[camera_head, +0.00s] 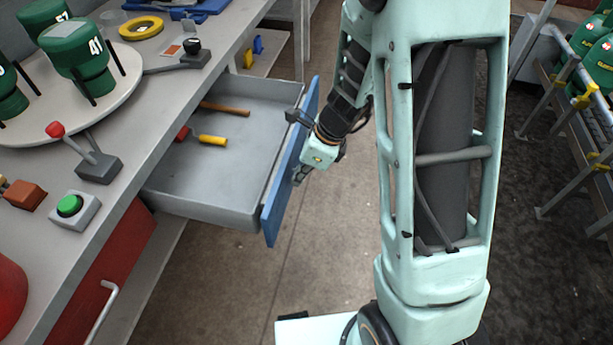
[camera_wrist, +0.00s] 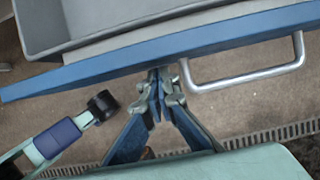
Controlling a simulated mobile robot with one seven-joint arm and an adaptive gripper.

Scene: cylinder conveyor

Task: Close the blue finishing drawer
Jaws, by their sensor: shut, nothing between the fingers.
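The blue finishing drawer stands pulled out from under the workbench, its blue front (camera_head: 291,160) facing right and its grey tray (camera_head: 225,180) open to view. In the wrist view the blue front (camera_wrist: 110,62) crosses the picture, with a silver bar handle (camera_wrist: 245,80) to the right of my fingers. My gripper (camera_wrist: 160,85) is shut and empty, its tips at the lower edge of the drawer front. I cannot tell whether they touch. In the head view my gripper (camera_head: 300,176) is partly hidden.
The workbench (camera_head: 150,105) holds a round white turntable (camera_head: 120,85) with green cylinders, a lever (camera_head: 98,165) and a green button (camera_head: 70,206). A red drawer (camera_head: 110,265) is below. A rack (camera_head: 560,120) with green cylinders stands right. Floor in front of the drawer is clear.

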